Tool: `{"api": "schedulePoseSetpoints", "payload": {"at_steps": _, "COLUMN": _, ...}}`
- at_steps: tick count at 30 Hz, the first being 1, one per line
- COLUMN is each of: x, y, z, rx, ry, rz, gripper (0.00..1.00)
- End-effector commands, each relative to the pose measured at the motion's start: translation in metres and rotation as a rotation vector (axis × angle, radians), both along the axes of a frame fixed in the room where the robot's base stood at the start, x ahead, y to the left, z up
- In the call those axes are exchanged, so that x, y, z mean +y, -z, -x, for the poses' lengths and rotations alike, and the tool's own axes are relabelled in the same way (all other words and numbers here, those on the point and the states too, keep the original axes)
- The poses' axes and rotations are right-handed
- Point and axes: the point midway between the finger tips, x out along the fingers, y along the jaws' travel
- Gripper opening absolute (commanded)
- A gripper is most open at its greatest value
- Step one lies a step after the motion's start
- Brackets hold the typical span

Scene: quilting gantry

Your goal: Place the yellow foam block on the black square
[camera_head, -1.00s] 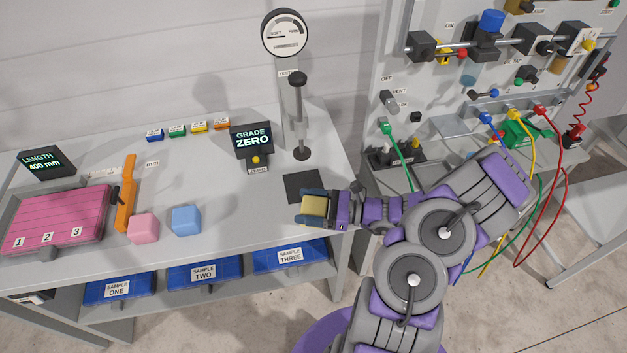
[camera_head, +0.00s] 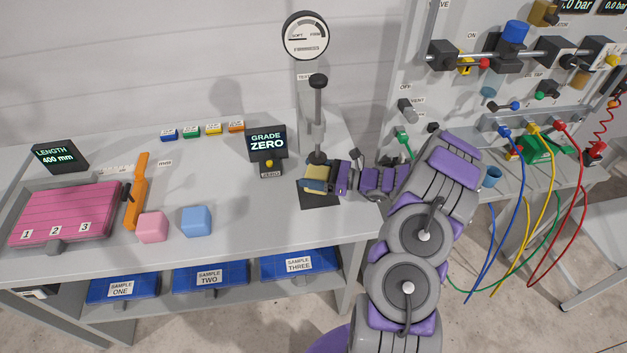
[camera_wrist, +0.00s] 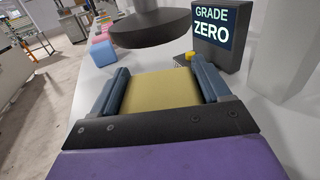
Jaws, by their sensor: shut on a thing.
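The yellow foam block (camera_head: 316,178) is between the two fingers of my gripper (camera_head: 320,180), which is shut on it. In the wrist view the block (camera_wrist: 162,91) fills the space between the blue-grey fingers of my gripper (camera_wrist: 164,88). The black square (camera_head: 320,199) lies on the table under the firmness tester. The block and gripper appear over the square's far part and hide some of it. I cannot tell whether the block touches the square. The tester's round dark foot (camera_wrist: 150,27) shows just beyond and above the block.
The firmness tester column (camera_head: 317,120) stands behind the square. The "GRADE ZERO" display (camera_head: 267,142) is to its left. A pink block (camera_head: 152,228) and a blue block (camera_head: 196,221) sit further left. A panel with hoses (camera_head: 510,110) stands at the right.

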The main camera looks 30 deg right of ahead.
Motion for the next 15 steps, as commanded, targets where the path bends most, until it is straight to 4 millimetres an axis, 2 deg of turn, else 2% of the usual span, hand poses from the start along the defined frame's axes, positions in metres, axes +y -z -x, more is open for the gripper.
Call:
{"api": "schedulePoseSetpoints", "payload": {"at_steps": 3, "x": -0.002, "y": 0.002, "z": -0.007, "rx": 0.0, "ry": -0.003, "rz": -0.003, "gripper": 0.48}}
{"api": "schedulePoseSetpoints", "payload": {"at_steps": 9, "x": -0.007, "y": 0.034, "z": -0.006, "rx": 0.002, "ry": 0.0, "rz": -0.007, "gripper": 0.48}}
{"api": "schedulePoseSetpoints", "payload": {"at_steps": 15, "x": -0.007, "y": 0.036, "z": -0.006, "rx": 0.0, "ry": 0.0, "rz": -0.005, "gripper": 0.48}}
